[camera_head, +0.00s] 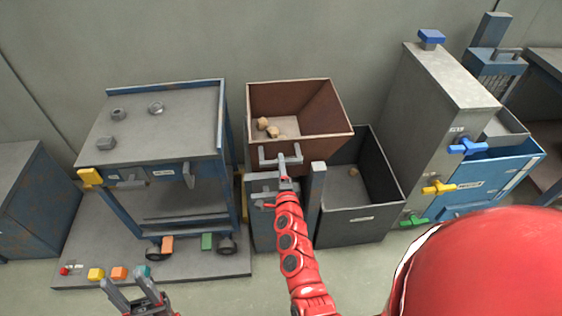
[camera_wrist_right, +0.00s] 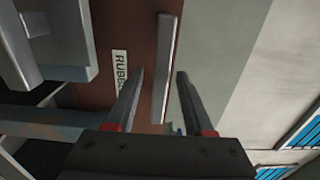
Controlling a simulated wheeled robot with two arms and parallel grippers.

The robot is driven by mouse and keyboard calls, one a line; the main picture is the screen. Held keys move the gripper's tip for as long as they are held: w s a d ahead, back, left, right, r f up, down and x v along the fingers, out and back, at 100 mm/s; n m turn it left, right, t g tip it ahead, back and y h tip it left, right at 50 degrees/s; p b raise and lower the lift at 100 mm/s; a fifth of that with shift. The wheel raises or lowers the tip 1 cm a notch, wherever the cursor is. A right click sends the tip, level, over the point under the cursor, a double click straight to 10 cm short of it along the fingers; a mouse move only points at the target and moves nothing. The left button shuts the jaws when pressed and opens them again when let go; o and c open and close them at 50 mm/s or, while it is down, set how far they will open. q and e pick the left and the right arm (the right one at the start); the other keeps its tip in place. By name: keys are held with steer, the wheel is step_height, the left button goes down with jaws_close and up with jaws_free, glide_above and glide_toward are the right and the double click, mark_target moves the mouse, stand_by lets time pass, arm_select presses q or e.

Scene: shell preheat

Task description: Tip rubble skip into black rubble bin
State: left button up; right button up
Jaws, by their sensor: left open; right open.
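The rubble skip (camera_head: 325,115) is an open brown box, upright on a grey stand in the head view. A few tan rubble pieces (camera_head: 268,129) lie inside it. A grey bar handle (camera_head: 281,160) is on its front; the wrist view shows the bar (camera_wrist_right: 166,65) beside a partly hidden label. My right gripper (camera_wrist_right: 158,82) is open, with one finger on each side of the bar in that view; contact cannot be told. The black rubble bin (camera_head: 385,188) stands to the right and lower, with one tan piece (camera_head: 354,172) inside. My left gripper (camera_head: 133,296) is open and empty at the bottom left.
A grey post (camera_head: 317,195) stands between the skip's stand and the bin. A blue-framed cart (camera_head: 160,120) with metal parts is to the left. A tall grey cabinet (camera_head: 430,110) with coloured handles stands right of the bin. Floor in front is open.

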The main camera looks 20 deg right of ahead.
steer(key=shift+w+d, duration=0.2)
steer(key=shift+w, duration=0.5)
jaws_close()
stand_by(1.0)
